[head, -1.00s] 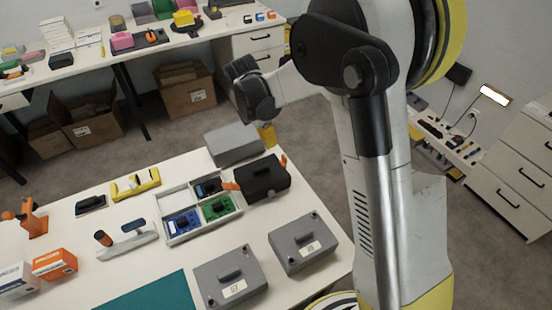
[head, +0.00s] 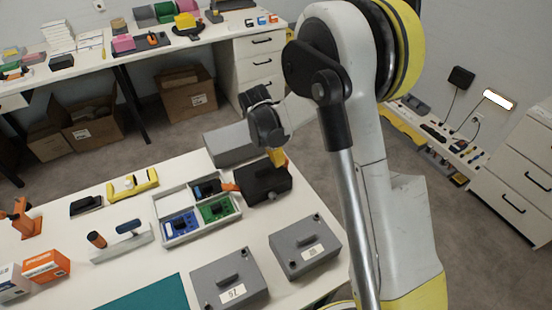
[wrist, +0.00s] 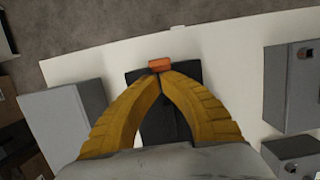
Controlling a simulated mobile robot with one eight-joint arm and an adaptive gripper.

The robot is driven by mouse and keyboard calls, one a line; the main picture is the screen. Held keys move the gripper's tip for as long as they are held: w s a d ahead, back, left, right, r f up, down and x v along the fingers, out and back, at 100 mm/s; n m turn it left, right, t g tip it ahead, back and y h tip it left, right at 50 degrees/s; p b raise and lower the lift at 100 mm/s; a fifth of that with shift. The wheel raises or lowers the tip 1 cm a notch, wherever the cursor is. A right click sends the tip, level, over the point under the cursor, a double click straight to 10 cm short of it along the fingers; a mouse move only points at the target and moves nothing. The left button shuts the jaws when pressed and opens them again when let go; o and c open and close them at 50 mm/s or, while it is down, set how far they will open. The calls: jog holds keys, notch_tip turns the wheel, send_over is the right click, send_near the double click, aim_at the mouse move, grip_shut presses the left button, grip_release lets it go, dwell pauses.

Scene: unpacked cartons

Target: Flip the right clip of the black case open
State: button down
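The black case (head: 262,186) lies on the white table, with an orange clip (head: 231,187) on its left side. Its right orange clip (head: 286,160) is partly hidden by my gripper (head: 277,157) in the head view. In the wrist view the right clip (wrist: 160,64) shows just past the tips of my gripper (wrist: 160,72), at the edge of the black case (wrist: 163,125). The yellow fingers meet at their tips with nothing seen between them. The tips are at or very close to the clip; I cannot tell whether they touch it.
A grey box (head: 230,146) stands behind the case. A divided tray (head: 172,241) with blue and green items is at its left. Two grey cases (head: 229,281) (head: 304,247) lie in front. The table edge is close to the right of the black case.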

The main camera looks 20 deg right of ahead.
jog(key=shift+w+d+r+y, duration=0.15)
jog(key=shift+d+y, duration=0.15)
jog(key=shift+y, duration=0.25)
jog(key=shift+s+d+r+y, duration=0.1)
jog(key=shift+d+y, duration=0.2)
jog(key=shift+y, duration=0.25)
jog(key=shift+w+d+r+g+y+p, duration=0.1)
jog(key=shift+w+d+g+y+p, duration=0.05)
jog(key=shift+d+g+y+p, duration=0.2)
jog(key=shift+w+d+y, duration=0.15)
jog(key=shift+d+y, duration=0.1)
jog(key=shift+d, duration=0.75)
jog(key=shift+w+d+y, duration=0.15)
jog(key=shift+d+y, duration=0.25)
jog(key=shift+y, duration=0.2)
jog(key=shift+a, duration=0.1)
jog(key=shift+d, duration=0.2)
jog(key=shift+w+d+r, duration=0.1)
jog(key=shift+d+r, duration=0.15)
jog(key=shift+d, duration=0.3)
